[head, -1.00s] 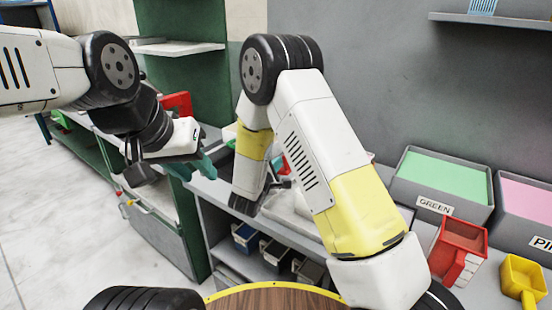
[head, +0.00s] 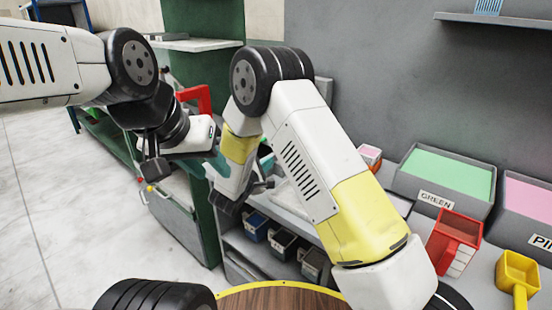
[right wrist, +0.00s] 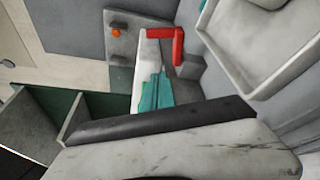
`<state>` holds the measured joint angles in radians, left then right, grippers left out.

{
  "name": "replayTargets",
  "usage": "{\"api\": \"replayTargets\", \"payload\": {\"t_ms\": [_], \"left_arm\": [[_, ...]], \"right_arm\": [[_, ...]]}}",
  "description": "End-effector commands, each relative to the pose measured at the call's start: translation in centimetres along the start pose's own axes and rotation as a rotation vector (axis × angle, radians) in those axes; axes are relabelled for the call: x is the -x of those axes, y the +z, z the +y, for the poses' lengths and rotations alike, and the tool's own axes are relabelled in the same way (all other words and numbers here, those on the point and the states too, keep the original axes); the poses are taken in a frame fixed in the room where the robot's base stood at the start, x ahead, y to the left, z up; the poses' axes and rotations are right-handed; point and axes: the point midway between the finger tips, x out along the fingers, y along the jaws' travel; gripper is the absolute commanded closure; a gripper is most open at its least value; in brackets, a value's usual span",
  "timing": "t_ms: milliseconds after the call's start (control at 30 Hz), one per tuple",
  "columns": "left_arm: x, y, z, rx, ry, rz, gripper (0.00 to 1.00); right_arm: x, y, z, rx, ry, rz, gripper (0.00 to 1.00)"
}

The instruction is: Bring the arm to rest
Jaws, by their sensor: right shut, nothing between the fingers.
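My left gripper (head: 215,163) is in the head view at the left, its teal fingers partly behind my right forearm; whether they are open or shut is not clear. My right arm (head: 305,140) is bent, its elbow raised and its forearm pointing down in front of the grey workbench. In the right wrist view, my right gripper (right wrist: 155,92) shows teal fingers together with nothing between them. In the head view the right hand is mostly hidden behind my own arm.
A red handle (right wrist: 178,44) stands beyond the right fingers. A green foam bin (head: 445,175), a pink foam bin (head: 528,195), a red container (head: 455,240) and a yellow scoop (head: 518,272) stand at right. Small dark bins (head: 283,243) sit on a lower shelf. Floor at left is clear.

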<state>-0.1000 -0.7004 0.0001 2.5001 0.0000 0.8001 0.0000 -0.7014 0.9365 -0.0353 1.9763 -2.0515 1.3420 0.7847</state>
Motion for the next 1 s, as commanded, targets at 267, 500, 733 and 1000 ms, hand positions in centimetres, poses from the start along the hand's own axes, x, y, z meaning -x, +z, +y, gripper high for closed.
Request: {"api": "replayTargets", "payload": {"t_ms": [267, 500, 733, 1000], "left_arm": [[0.0, 0.0, 0.0, 0.000, 0.000, 0.000, 0.64], [0.0, 0.0, 0.0, 0.000, 0.000, 0.000, 0.64], [0.0, 0.0, 0.0, 0.000, 0.000, 0.000, 0.64], [0.0, 0.0, 0.0, 0.000, 0.000, 0.000, 0.64]], "right_arm": [[-0.3, 3.3, 1.0, -0.037, -0.064, -0.071, 1.00], [0.6, 18.3, 0.6, -0.231, -0.392, -0.305, 1.00], [6.7, 29.1, -2.0, -0.521, -0.735, -0.424, 1.00], [16.0, 34.3, -3.6, -0.963, -1.039, -0.393, 1.00]]}}
